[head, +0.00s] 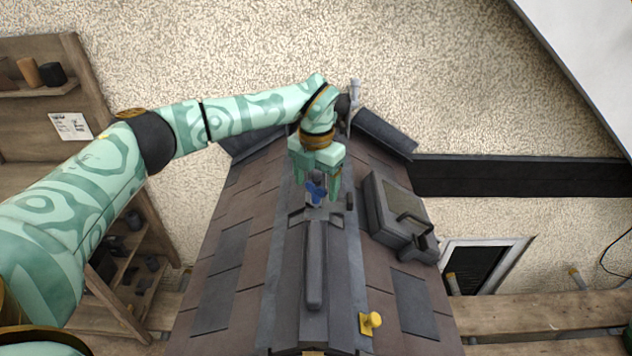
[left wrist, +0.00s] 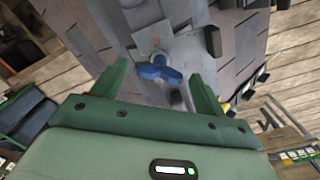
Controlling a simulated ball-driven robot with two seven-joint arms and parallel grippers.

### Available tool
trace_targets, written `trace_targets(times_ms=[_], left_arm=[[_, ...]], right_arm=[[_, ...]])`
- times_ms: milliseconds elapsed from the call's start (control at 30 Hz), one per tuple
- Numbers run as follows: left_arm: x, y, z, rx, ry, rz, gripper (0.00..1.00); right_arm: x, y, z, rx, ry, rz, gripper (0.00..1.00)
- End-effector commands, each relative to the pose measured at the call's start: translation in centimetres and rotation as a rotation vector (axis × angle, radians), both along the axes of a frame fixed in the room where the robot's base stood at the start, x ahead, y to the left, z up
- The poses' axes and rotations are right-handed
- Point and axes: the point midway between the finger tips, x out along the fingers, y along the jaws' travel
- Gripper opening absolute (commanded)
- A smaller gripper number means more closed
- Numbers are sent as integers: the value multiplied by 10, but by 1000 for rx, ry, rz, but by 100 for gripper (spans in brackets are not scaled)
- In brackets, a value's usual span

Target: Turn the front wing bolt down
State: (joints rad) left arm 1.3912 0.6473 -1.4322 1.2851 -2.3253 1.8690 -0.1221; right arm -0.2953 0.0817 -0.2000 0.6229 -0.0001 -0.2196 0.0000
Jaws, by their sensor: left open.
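A blue wing bolt (head: 314,191) stands on the ridge of the model roof, at the far end of a long dark ridge piece (head: 315,268). My left gripper (head: 318,187) is open and points down over the bolt, with one finger on either side of it. In the left wrist view the blue wings (left wrist: 158,70) show between the tips of the left gripper's (left wrist: 159,75) fingers, and a gap shows on both sides. I cannot tell how far down the bolt sits. My right gripper is not in view.
A dark roof hatch (head: 385,217) with a handle sits right of the ridge. A yellow knob (head: 370,322) is on the near right slope. Brown shingles (head: 225,265) cover the slopes. A wooden shelf (head: 125,290) stands at left, and a plank bench (head: 540,318) at right.

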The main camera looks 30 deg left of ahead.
Motion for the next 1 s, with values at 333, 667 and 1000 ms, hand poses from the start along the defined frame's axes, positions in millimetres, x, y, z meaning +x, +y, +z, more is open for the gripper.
trace_targets(times_ms=[333, 667, 1000], left_arm=[[0, 0, -2, 0, 0, 0, 59], [0, 0, -2, 0, -1, -6, 28], [0, 0, 2, 0, -1, -137, 28]], right_arm=[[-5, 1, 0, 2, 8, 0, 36], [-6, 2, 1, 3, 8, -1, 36], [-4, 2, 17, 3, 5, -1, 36]])
